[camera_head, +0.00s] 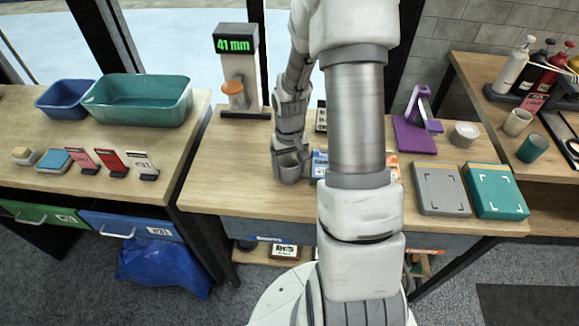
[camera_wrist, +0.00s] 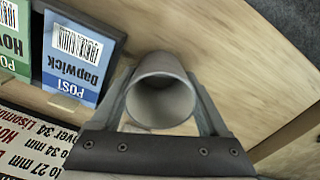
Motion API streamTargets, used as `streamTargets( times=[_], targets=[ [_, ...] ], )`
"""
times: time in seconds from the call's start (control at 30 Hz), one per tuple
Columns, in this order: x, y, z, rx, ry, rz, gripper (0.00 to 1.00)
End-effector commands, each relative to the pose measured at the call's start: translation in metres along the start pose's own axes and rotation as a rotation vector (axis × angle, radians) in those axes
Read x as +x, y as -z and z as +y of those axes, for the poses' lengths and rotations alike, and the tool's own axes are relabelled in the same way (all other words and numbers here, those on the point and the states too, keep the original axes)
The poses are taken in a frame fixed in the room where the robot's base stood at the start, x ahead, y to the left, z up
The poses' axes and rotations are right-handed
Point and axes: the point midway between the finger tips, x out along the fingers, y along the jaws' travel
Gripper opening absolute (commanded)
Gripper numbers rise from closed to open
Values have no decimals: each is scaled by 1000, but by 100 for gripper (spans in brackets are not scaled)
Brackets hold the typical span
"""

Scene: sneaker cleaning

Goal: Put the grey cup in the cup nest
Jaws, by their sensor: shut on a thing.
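The grey cup (camera_head: 290,173) is between the fingers of my gripper (camera_head: 290,155), over the left part of the middle table. The wrist view shows the cup (camera_wrist: 162,98) with its open mouth toward the camera and empty, one finger on each side. My gripper (camera_wrist: 160,112) is shut on it. I cannot tell whether the cup's base touches the tabletop. I cannot make out the cup nest for certain in either view; my arm hides part of the middle table.
A blue card labelled Dapwick (camera_wrist: 78,55) stands close to the cup. A gauge reading 41 mm (camera_head: 237,70) stands behind it. Grey (camera_head: 441,188) and teal (camera_head: 496,190) pads lie right. The right table holds a beige cup (camera_head: 517,122) and a teal cup (camera_head: 532,148).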

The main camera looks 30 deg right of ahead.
Motion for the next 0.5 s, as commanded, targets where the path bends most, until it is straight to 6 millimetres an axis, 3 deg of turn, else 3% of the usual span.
streamTargets(
  times=[0.17, 0.2, 0.3, 0.5],
  targets=[
    [4, 0, 0, 0, 0, 0, 25],
    [4, 0, 0, 0, 0, 0, 80],
    [2, 0, 0, 0, 0, 0, 98],
    [2, 0, 0, 0, 0, 0, 100]
  ],
)
